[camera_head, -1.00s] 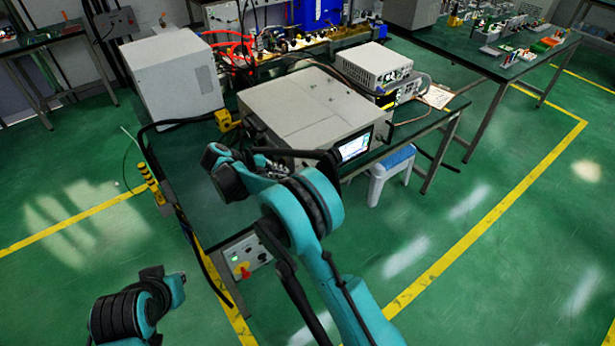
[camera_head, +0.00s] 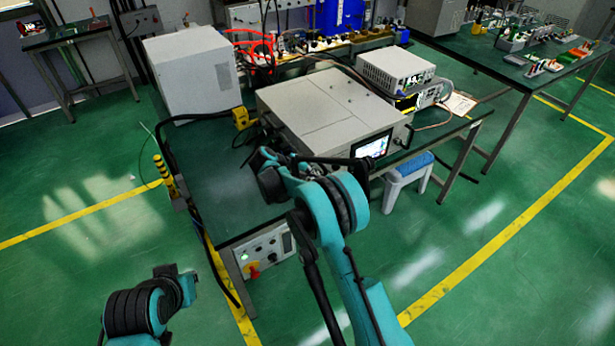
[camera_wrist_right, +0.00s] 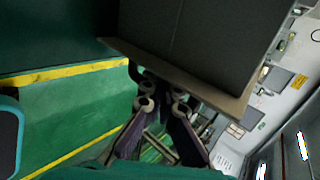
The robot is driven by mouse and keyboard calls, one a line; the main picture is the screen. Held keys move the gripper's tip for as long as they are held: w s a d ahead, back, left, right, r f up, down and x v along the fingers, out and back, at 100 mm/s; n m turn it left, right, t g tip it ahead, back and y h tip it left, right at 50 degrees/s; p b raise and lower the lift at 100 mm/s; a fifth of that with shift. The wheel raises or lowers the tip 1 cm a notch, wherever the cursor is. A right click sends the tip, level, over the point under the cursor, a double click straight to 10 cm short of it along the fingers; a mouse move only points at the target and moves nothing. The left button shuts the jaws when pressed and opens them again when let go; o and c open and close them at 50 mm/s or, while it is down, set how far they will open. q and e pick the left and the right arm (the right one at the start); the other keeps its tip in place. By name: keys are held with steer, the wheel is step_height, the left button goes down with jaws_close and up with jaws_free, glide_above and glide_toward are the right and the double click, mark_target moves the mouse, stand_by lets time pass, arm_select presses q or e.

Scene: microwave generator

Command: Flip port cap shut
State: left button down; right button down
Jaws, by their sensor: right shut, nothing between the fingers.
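The generator is the grey box (camera_head: 330,108) with a lit screen (camera_head: 373,147) on the bench, in the middle of the head view. I cannot make out the port cap in either view. My right arm reaches up to the generator's front left, and its own links hide the gripper there. In the right wrist view my right gripper (camera_wrist_right: 163,98) is shut and empty, close to the edge of a large dark panel (camera_wrist_right: 195,45). I cannot tell whether it touches. Only a teal and black part of my left arm shows at the lower left; its gripper is not visible.
A white cabinet (camera_head: 193,75) and a yellow part (camera_head: 241,118) stand left of the generator. A smaller instrument (camera_head: 397,70) stands behind it on the right. A control box (camera_head: 265,250) hangs at the bench front. A stool (camera_head: 408,178) stands at right. Open floor lies around.

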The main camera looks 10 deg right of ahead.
steer(key=shift+b+x, duration=0.35)
steer(key=shift+x, duration=1.2)
steer(key=shift+f+h+b, duration=0.15)
steer(key=shift+h+b, duration=0.15)
steer(key=shift+b, duration=0.05)
steer(key=shift+f+h+b, duration=0.15)
steer(key=shift+h+b, duration=0.25)
steer(key=shift+h, duration=0.1)
steer(key=shift+w+d+f+b, duration=0.1)
steer(key=shift+d+f+b, duration=0.1)
steer(key=shift+f+b, duration=0.4)
steer(key=shift+r, duration=0.15)
steer(key=shift+r+p, duration=0.35)
steer(key=shift+r, duration=0.4)
